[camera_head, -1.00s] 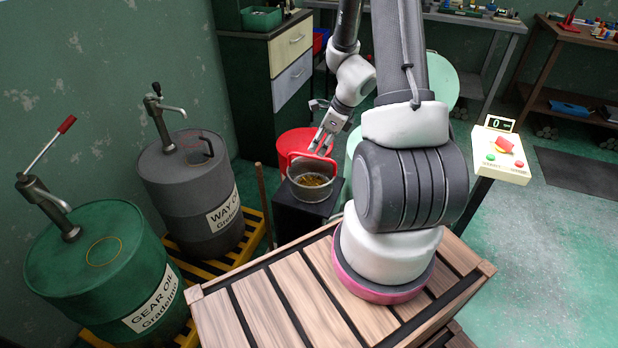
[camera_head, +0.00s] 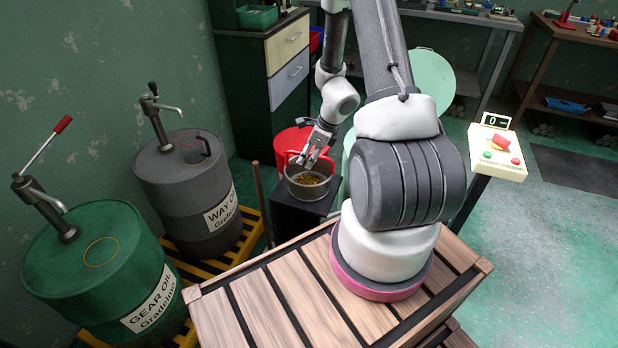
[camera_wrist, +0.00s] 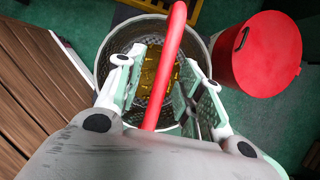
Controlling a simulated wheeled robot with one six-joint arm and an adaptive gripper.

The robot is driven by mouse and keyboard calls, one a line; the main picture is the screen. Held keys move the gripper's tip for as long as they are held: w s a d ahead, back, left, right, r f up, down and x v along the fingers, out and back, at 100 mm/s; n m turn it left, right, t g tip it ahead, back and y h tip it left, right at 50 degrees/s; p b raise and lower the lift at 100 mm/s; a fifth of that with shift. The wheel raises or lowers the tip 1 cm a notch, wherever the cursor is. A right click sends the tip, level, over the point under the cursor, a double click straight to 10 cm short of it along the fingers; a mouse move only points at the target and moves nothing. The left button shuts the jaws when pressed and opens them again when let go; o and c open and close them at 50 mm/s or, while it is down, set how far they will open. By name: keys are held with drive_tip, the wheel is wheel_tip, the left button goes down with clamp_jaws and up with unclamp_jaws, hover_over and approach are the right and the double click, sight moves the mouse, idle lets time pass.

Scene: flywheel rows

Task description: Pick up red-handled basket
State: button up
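The basket (camera_head: 308,189) is a round metal mesh basket with small brass-coloured pieces inside, standing on a black pedestal (camera_head: 297,215). Its red handle (camera_wrist: 166,70) arches up across the wrist view and passes between my two fingers. My gripper (camera_wrist: 168,98) is open around the handle, with a gap on both sides. In the head view my gripper (camera_head: 317,158) is just above the basket's rim, and it partly hides the handle. The brass-coloured pieces (camera_wrist: 160,75) also show inside the basket in the wrist view.
A red drum (camera_wrist: 258,55) stands right beside the basket. A grey drum (camera_head: 188,185) and a green drum (camera_head: 105,270) with pumps stand to the left. A wooden slatted platform (camera_head: 255,310) lies under my arm. A control box (camera_head: 497,150) stands at right.

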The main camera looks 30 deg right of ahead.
drive_tip(key=shift+f, duration=0.25)
idle(0.3)
clamp_jaws()
